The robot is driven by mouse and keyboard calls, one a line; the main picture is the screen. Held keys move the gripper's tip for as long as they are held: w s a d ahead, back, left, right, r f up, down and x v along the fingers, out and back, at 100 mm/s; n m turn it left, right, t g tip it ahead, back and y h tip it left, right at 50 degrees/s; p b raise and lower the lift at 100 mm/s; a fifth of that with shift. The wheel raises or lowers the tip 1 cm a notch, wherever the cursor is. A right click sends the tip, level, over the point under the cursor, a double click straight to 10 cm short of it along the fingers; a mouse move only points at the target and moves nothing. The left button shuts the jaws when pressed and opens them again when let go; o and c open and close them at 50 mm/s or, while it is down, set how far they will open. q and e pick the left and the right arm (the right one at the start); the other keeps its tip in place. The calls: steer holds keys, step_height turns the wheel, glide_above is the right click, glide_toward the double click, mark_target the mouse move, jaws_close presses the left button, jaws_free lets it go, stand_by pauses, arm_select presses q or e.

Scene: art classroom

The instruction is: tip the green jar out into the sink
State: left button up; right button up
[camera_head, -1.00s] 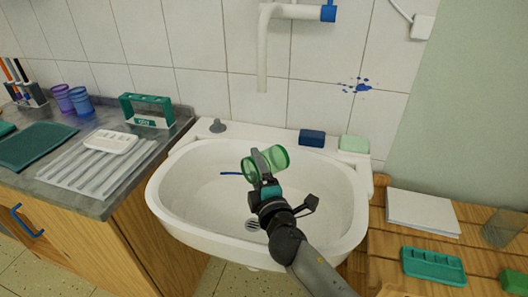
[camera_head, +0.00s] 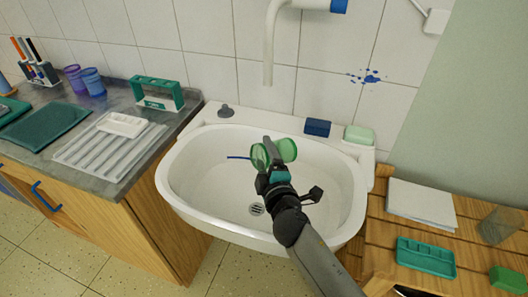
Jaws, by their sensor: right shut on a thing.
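The green jar (camera_head: 287,150) is see-through and is held over the white sink (camera_head: 195,200). It lies tilted on its side, with a round end facing left. My right gripper (camera_head: 271,166) is shut on the jar, and its fingers cover part of it. I cannot tell whether anything is inside the jar. A thin blue strip (camera_head: 238,157) shows in the basin just left of the jar. The drain (camera_head: 257,209) is visible below the gripper. My left gripper is not in view.
A blue block (camera_head: 317,127), a pale green soap-like block (camera_head: 359,134) and a grey plug (camera_head: 226,111) sit on the sink's back ledge. The tap (camera_head: 269,50) hangs above. A counter with a ribbed white tray (camera_head: 85,155) stands left; a wooden table (camera_head: 375,240) stands right.

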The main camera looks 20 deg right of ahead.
steer(key=shift+d+r+p, duration=0.1)
steer(key=shift+r+p, duration=0.2)
steer(key=m+p, duration=0.1)
steer(key=p, duration=0.1)
steer(key=r+m+g+p, duration=0.1)
steer(key=p, duration=0.2)
steer(key=shift+w+d+r+m+y, duration=0.1)
steer(key=shift+d+r+m+y, duration=0.2)
steer(key=shift+m+y, duration=0.1)
steer(key=m+p, duration=0.1)
steer(key=p, duration=0.1)
steer(key=r+m+g+p, duration=0.1)
steer(key=p, duration=0.1)
steer(key=shift+d+y, duration=0.1)
steer(key=shift+y, duration=0.3)
steer(key=m+g+y+p, duration=0.1)
steer(key=m+p, duration=0.1)
steer(key=p, duration=0.2)
steer(key=shift+w+r, duration=0.1)
steer(key=shift+r, duration=0.1)
steer(key=shift+m+y+p, duration=0.3)
steer(key=shift+m+p, duration=0.3)
steer(key=shift+f+m+g+y+p, duration=0.2)
steer(key=shift+m+g+y+p, duration=0.1)
steer(key=shift+m+y+p, duration=0.25)
steer(key=shift+a+f+m+y, duration=0.2)
steer(key=shift+f+m+y, duration=0.15)
steer(key=shift+m, duration=0.4)
steer(key=shift+g, duration=0.3)
steer(key=shift+s, duration=0.2)
